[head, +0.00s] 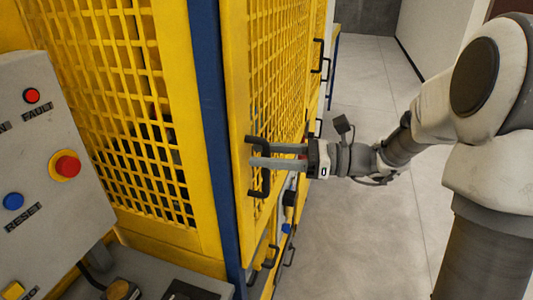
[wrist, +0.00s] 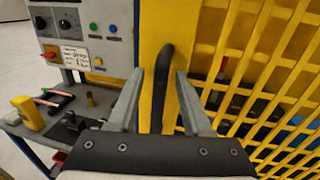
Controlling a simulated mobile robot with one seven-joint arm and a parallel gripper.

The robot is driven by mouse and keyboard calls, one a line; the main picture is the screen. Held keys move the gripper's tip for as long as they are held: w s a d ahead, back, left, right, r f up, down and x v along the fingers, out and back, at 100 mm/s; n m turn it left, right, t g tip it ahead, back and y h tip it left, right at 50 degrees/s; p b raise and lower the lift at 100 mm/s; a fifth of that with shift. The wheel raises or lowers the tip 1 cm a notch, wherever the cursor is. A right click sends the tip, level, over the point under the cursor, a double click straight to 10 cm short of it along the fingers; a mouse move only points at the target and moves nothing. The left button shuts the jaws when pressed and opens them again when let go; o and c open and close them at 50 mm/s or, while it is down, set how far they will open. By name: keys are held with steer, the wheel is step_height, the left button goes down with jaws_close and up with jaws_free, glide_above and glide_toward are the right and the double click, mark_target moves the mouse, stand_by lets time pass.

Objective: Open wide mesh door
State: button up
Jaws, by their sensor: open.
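The yellow mesh door (head: 278,75) is on the right-hand side of the yellow cage in the head view, and appears closed. Its black upright handle (head: 264,182) is near the door's left edge. My gripper (head: 262,155) is open at the handle, with its grey fingers pointing left at the door. In the wrist view the dark handle (wrist: 163,75) stands between the two spread fingers of the gripper (wrist: 160,76), with gaps showing on both sides. The door's mesh (wrist: 265,75) fills the right of that view. The fingers hide the handle's middle in the head view.
A grey control panel (head: 45,150) with red and blue buttons stands at the left. A blue post (head: 212,130) is beside the door. More black handles (head: 321,57) are farther along the cage. Open grey floor (head: 345,230) lies to the right.

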jaws_close()
stand_by(1.3)
